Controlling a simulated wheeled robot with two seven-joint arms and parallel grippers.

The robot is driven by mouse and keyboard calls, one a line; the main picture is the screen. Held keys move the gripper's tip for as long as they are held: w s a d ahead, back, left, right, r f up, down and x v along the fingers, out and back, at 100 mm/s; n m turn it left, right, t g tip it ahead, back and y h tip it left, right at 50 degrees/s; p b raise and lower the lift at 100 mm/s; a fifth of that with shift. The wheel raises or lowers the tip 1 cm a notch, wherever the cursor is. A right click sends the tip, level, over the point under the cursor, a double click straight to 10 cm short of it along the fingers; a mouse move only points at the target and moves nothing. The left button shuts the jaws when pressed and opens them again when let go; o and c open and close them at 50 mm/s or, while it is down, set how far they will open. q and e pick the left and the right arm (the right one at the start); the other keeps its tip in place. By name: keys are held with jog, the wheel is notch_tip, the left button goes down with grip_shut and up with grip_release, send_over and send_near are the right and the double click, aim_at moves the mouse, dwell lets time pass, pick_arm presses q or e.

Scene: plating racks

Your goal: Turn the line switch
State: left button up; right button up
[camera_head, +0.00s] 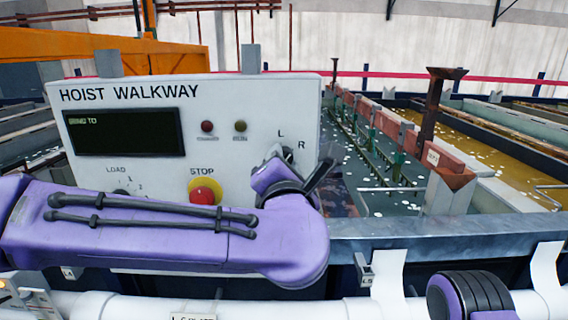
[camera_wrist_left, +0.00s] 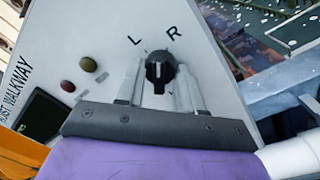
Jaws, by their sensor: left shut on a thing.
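The line switch is a black round knob (camera_wrist_left: 160,68) below the letters L and R on the panel. A pale mark shows on its face in the left wrist view; I cannot tell surely which letter it points at. My left gripper (camera_wrist_left: 159,88) is shut on the knob, with one grey finger on each side. In the head view my left gripper (camera_head: 280,158) is at the panel's right side and mostly hides the knob. The white control panel (camera_head: 240,105) is lettered HOIST WALKWAY. My right gripper is not in view.
The panel carries a dark display (camera_head: 125,133), two small lamps (camera_head: 207,127), a red stop button (camera_head: 203,193) on a yellow ring and a LOAD knob (camera_head: 121,193) partly behind my left arm. A metal rail (camera_head: 440,232) and tanks lie to the right.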

pick_arm(q)
jog(key=shift+m+p, duration=0.45)
jog(key=shift+m, duration=1.85)
jog(key=o, duration=1)
jog(key=shift+o, duration=0.2)
jog(key=shift+s, duration=0.1)
jog(key=s+b, duration=0.4)
jog(key=s, duration=0.6)
jog(key=shift+s+f, duration=0.2)
jog(key=shift+f, duration=0.1)
